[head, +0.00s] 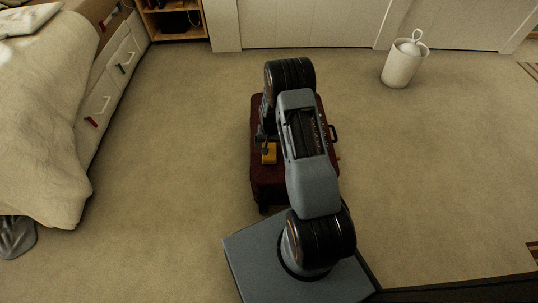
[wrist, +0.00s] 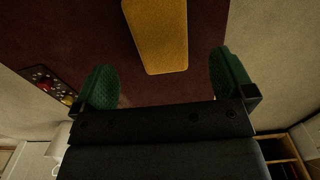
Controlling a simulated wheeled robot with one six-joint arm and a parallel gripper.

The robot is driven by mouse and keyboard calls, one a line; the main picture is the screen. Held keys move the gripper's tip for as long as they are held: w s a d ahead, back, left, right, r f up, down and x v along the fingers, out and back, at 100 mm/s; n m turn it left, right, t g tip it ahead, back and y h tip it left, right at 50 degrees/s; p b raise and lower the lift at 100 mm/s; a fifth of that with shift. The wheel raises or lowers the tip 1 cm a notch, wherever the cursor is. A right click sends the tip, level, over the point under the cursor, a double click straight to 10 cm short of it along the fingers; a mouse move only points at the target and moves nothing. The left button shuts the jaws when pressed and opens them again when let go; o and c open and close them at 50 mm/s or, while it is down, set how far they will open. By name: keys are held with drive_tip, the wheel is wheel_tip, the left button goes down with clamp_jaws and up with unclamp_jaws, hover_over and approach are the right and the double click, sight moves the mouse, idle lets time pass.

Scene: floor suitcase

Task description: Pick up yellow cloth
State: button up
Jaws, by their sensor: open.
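The yellow cloth (head: 269,153) is a small folded block lying on the dark red suitcase (head: 265,183) in the head view. My arm passes over the suitcase and hides part of it. In the wrist view the yellow cloth (wrist: 158,35) lies flat on the dark red surface at the top, cut off by the frame edge. My gripper (wrist: 165,88) is open, with its green fingertips wide apart and nothing between them. The cloth is beyond the fingertips, roughly centred between them. I cannot tell the height of the gripper above it.
The suitcase lies on beige carpet, with a handle (head: 333,133) on its right side. A bed (head: 40,130) with drawers stands at the left. A white bin (head: 402,65) stands at the back right. A wooden shelf (head: 172,22) is at the back. The carpet around the suitcase is clear.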

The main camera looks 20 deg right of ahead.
sight(271, 158)
drive_tip(key=shift+w+f+b, duration=0.15)
drive_tip(key=shift+f+b, duration=1.35)
drive_tip(key=shift+f, duration=1.6)
drive_tip(key=shift+r, duration=0.1)
drive_tip(key=c, duration=1)
